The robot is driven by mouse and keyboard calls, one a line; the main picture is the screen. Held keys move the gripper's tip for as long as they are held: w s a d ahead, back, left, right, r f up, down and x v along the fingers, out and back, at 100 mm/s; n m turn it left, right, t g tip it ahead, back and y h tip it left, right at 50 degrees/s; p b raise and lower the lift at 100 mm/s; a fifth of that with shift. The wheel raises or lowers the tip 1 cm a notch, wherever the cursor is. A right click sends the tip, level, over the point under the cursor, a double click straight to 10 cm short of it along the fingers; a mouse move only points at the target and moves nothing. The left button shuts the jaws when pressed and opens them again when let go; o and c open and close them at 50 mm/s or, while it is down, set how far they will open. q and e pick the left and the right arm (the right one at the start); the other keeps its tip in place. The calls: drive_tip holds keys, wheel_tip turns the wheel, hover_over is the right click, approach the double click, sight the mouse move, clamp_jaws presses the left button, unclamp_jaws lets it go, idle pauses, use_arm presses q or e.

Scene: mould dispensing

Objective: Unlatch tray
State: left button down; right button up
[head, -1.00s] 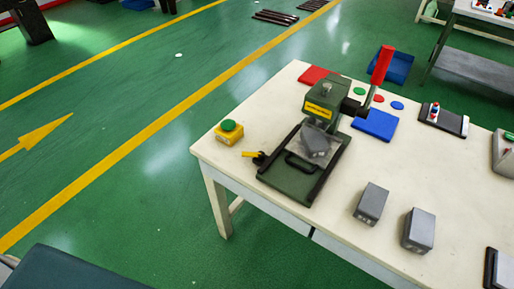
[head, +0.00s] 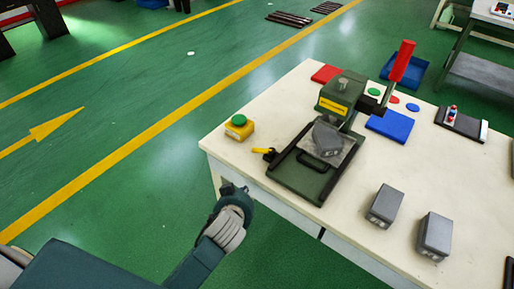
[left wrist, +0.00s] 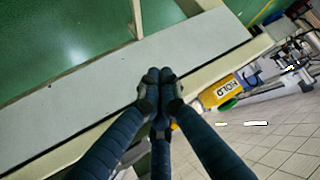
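The dark green tray (head: 297,183) sits at the base of the press (head: 342,92) on the white table, with a black handle at its front. A small yellow latch lever (head: 261,150) with a black knob sticks out at the tray's left side. A grey block (head: 327,138) rests on the plate under the press head. My left gripper (head: 230,188) is by the table's front left edge, apart from the latch. In the left wrist view its dark fingers (left wrist: 159,75) are together, with nothing seen between them. My right gripper is not in view.
A yellow box with a green button (head: 239,127) stands left of the latch. The press has a raised red lever (head: 402,61). Two grey blocks (head: 385,206) (head: 434,236) stand right of the tray. A blue pad (head: 390,126) lies behind. The table's front left corner is clear.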

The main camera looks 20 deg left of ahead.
use_arm(q)
drive_tip(key=w+d+r+n+t, duration=0.1)
drive_tip(key=w+r+t, duration=0.3)
drive_tip(key=r, duration=1)
drive_tip(key=w, duration=0.3)
drive_tip(key=shift+d+n+y, duration=0.3)
drive_tip(key=shift+s, duration=0.1)
